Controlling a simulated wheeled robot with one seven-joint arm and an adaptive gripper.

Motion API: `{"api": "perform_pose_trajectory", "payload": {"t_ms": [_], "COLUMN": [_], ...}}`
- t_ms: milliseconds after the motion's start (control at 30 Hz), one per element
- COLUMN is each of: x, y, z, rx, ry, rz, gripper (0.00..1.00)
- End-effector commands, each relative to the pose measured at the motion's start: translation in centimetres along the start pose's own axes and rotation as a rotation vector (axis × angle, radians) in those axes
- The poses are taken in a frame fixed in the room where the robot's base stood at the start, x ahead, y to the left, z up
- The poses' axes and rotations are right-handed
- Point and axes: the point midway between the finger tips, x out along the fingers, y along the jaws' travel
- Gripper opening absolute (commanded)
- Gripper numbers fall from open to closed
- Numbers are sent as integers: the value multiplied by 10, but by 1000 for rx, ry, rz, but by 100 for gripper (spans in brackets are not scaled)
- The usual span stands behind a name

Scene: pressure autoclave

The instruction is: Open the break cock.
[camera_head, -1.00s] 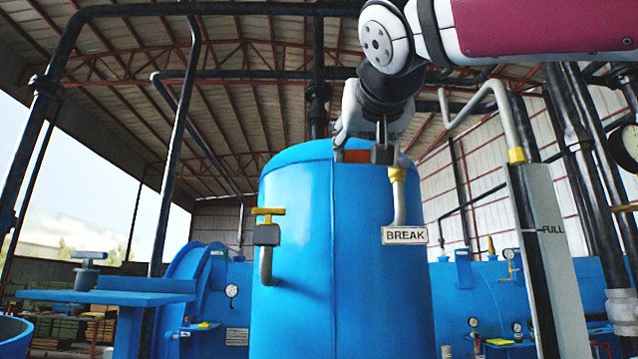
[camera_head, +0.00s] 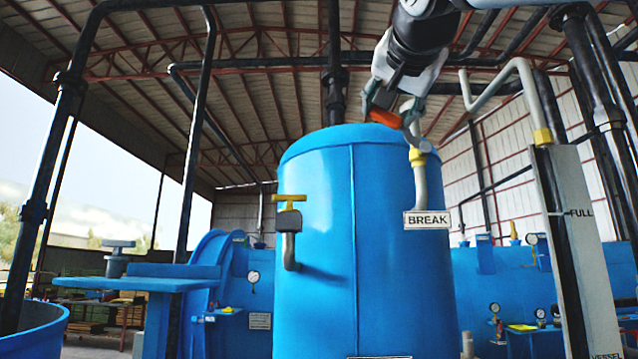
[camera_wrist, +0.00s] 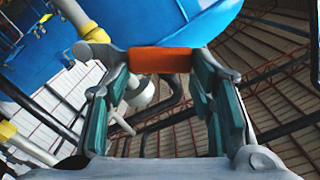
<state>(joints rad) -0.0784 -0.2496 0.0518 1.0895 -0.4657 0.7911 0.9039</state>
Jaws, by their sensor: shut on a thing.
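The break cock is at the upper right of the blue tank in the head view, on a grey pipe with a yellow collar (camera_head: 418,157). The white BREAK sign (camera_head: 427,220) hangs below it. Its orange handle (camera_head: 385,117) is tilted, standing out to the left above the collar. My gripper (camera_head: 392,106) reaches down from above and is shut on the handle. In the wrist view the orange handle (camera_wrist: 162,60) lies across between the fingertips (camera_wrist: 163,68). The cock's body is partly hidden behind the fingers.
The blue tank (camera_head: 350,270) stands in the middle. A white FULL gauge post (camera_head: 580,240) and dark pipes stand to the right.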

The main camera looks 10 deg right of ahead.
Motion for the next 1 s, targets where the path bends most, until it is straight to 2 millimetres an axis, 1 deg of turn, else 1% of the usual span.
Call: {"api": "perform_pose_trajectory", "payload": {"t_ms": [100, 500, 800, 1000], "x": [0, 0, 0, 0], "y": [2, 16, 32, 41], "z": [-11, -41, -57, -63], "rx": [110, 490, 758, 894], "ry": [2, 3, 2, 2], "rz": [2, 2, 1, 0], "gripper": [0, 0, 0, 0]}}
